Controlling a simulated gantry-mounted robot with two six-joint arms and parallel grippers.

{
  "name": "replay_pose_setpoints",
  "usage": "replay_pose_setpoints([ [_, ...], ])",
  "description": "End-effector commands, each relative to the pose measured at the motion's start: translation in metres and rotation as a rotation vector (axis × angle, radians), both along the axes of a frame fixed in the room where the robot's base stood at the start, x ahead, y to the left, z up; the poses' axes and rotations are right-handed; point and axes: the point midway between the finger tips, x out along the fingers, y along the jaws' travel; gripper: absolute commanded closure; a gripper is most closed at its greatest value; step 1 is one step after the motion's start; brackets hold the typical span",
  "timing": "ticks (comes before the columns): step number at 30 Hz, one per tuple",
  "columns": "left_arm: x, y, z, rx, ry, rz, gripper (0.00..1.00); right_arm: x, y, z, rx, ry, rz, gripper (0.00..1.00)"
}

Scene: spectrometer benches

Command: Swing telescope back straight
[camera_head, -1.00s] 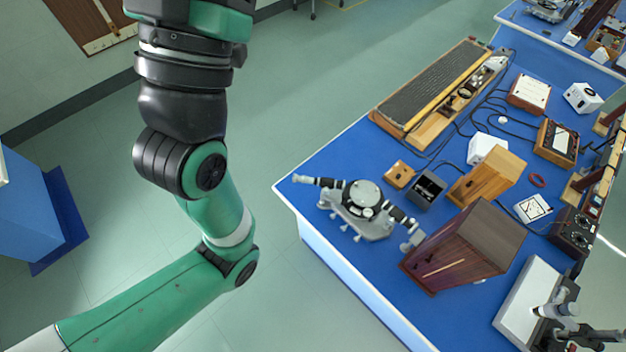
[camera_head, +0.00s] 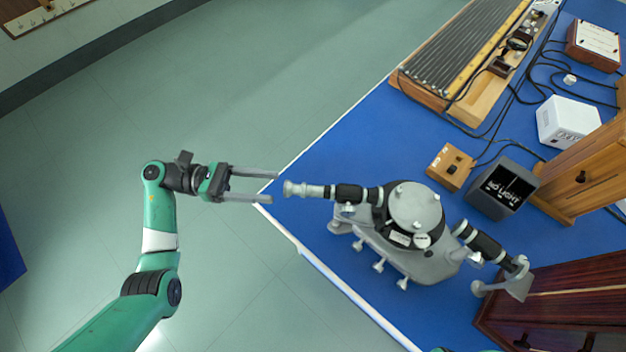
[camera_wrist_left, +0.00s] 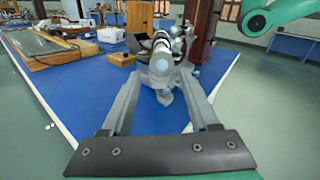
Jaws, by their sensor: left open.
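The spectrometer (camera_head: 413,207) stands on the blue bench near its left corner, a grey round table on a grey base. Its telescope (camera_head: 352,194) is a black tube with a pale eyepiece, pointing left toward the bench edge. The other tube (camera_head: 487,240) points down right to a slit stand. My left gripper (camera_head: 272,187) is open and level with the telescope, its fingertips just short of the eyepiece and nothing between them. In the left wrist view, the telescope eyepiece (camera_wrist_left: 161,65) shows end-on beyond and between the open fingers (camera_wrist_left: 159,80). My right gripper is not visible.
A small wooden box (camera_head: 450,167) and a black "NO LIGHT" box (camera_head: 503,187) stand right of the spectrometer. A dark wooden cabinet (camera_head: 560,290) is at the lower right. A long ribbed board (camera_head: 460,60) lies behind. Open floor lies left of the bench.

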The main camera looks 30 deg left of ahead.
Motion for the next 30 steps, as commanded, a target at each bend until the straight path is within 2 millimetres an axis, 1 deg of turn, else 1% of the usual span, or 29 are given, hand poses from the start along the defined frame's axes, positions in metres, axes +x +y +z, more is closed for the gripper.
replay_pose_setpoints([
  [4,0.002,-0.006,0.003,0.0,-0.001,-0.002,0.39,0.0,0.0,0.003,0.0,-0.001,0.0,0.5],
  [7,0.007,-0.019,0.003,0.0,-0.001,-0.004,0.39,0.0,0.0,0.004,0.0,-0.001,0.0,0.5],
  [15,0.03,-0.075,0.003,-0.001,-0.002,-0.005,0.39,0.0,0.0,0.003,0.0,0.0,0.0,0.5],
  [19,0.039,-0.095,0.003,-0.002,-0.002,-0.003,0.39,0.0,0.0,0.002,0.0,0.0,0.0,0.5],
  [21,0.043,-0.102,0.003,-0.002,-0.002,-0.002,0.39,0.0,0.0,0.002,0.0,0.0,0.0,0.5],
  [24,0.045,-0.107,0.003,-0.002,-0.003,-0.001,0.39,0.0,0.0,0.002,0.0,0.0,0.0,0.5],
  [30,0.045,-0.108,0.004,-0.002,-0.003,0.0,0.39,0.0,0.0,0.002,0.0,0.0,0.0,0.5],
])
